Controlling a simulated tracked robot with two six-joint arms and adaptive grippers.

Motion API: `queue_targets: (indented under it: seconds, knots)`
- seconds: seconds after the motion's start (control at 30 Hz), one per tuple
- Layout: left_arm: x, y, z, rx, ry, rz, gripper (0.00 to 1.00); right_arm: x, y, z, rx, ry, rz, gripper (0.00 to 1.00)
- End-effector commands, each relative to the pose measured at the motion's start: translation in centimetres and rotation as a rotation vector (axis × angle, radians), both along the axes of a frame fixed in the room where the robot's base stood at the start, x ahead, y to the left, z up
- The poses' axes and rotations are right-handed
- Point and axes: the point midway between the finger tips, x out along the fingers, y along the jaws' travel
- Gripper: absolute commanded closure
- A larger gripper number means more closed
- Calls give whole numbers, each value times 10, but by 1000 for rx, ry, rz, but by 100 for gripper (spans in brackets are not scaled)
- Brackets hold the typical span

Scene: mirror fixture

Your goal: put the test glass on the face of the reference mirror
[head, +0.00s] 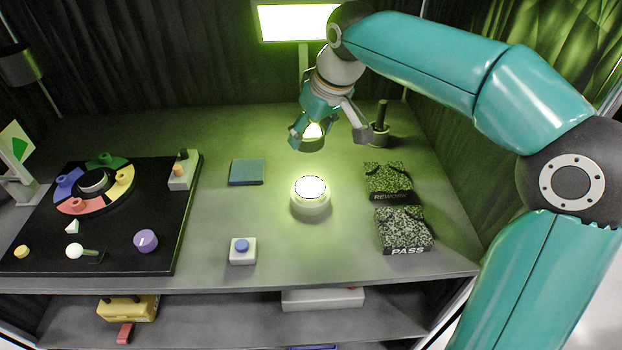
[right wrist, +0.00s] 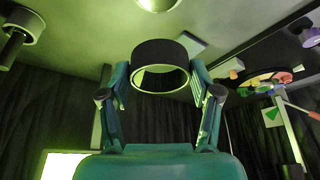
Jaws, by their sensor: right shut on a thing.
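The test glass (head: 312,143) is a short round piece with a dark rim and a see-through middle. My right gripper (head: 328,134) is shut on it and holds it above the table, behind the reference mirror in the head view. In the right wrist view the glass (right wrist: 160,53) sits between the two fingers of the gripper (right wrist: 160,82). The reference mirror (head: 311,203) is a pale round block with a bright top face, upright on the table and apart from the glass. Part of it shows at the top edge of the right wrist view (right wrist: 158,3). My left gripper is out of view.
Textured REWORK (head: 388,180) and PASS (head: 403,230) pads lie right of the mirror. A dark post (head: 381,125) stands behind them. A teal square (head: 246,172) and a blue-button box (head: 242,250) lie left, beside a black control panel (head: 150,215). A lit green-white screen (head: 296,22) stands behind.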

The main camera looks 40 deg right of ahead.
Motion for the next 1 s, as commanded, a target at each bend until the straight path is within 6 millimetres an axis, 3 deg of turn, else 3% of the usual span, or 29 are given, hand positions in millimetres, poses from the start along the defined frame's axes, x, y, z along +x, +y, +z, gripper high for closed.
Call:
queue_targets:
  seconds: [0.1,0.3,0.53,0.77,1.0]
  knots:
    - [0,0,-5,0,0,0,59,-2,-2,-35,0,4,-4,79]
    - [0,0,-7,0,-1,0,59,-2,-3,-69,1,1,-7,79]
    - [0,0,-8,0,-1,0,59,-1,-3,-85,0,0,-5,79]
    - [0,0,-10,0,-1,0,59,-2,-3,-116,0,1,-6,79]
    - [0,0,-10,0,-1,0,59,-2,-3,-119,1,-1,-6,79]
